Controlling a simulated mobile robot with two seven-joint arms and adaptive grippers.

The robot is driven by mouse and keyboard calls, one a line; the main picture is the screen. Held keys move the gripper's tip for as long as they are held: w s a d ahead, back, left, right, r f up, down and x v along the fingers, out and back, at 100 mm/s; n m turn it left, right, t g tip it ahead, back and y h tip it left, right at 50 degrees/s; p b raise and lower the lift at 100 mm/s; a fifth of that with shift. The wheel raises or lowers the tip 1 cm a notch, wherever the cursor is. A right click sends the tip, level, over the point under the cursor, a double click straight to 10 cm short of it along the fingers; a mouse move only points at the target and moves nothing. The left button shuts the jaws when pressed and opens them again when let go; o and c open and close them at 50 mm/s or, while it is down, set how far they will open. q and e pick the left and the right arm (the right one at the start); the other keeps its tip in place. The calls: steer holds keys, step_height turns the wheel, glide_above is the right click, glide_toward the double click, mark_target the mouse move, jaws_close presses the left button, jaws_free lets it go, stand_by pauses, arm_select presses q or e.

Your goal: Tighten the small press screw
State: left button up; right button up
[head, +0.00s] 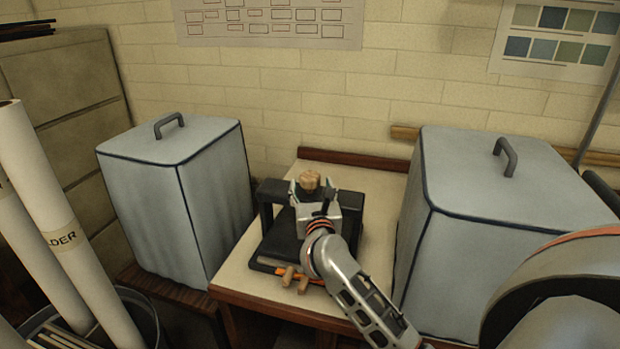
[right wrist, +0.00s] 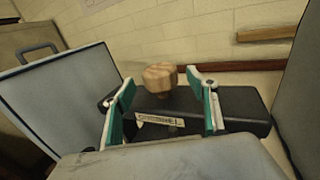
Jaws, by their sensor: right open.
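The small press (head: 273,247) is black and stands on a pale-topped table between two grey-blue covered boxes. Its screw has a wooden knob (head: 310,179) on top of the black crossbar. My right gripper (head: 314,190) is over the press, and its arm hides part of the press. In the right wrist view the open green-padded fingers (right wrist: 166,98) stand to either side of the knob (right wrist: 160,76), which appears just beyond the fingertips. I see no contact. The crossbar (right wrist: 240,108) and a pale label plate show behind the fingers. My left gripper is not in view.
Covered boxes stand at left (head: 150,200) and right (head: 450,230) of the table (head: 240,290). Wooden handles (head: 290,277) and an orange strip lie at the press's front. Paper rolls (head: 50,220) stand in a bin at far left. A brick wall is behind.

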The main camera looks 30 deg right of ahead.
mark_target(311, 185)
steer(key=shift+x, duration=2.2)
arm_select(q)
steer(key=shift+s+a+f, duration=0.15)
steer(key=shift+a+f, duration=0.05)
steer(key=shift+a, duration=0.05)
arm_select(e)
steer(key=shift+c, duration=0.5)
steer(key=c, duration=1)
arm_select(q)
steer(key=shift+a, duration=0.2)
arm_select(e)
steer(key=shift+c, duration=0.2)
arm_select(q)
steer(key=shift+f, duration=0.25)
arm_select(e)
steer(key=shift+f+h, duration=0.1)
steer(key=shift+h, duration=0.2)
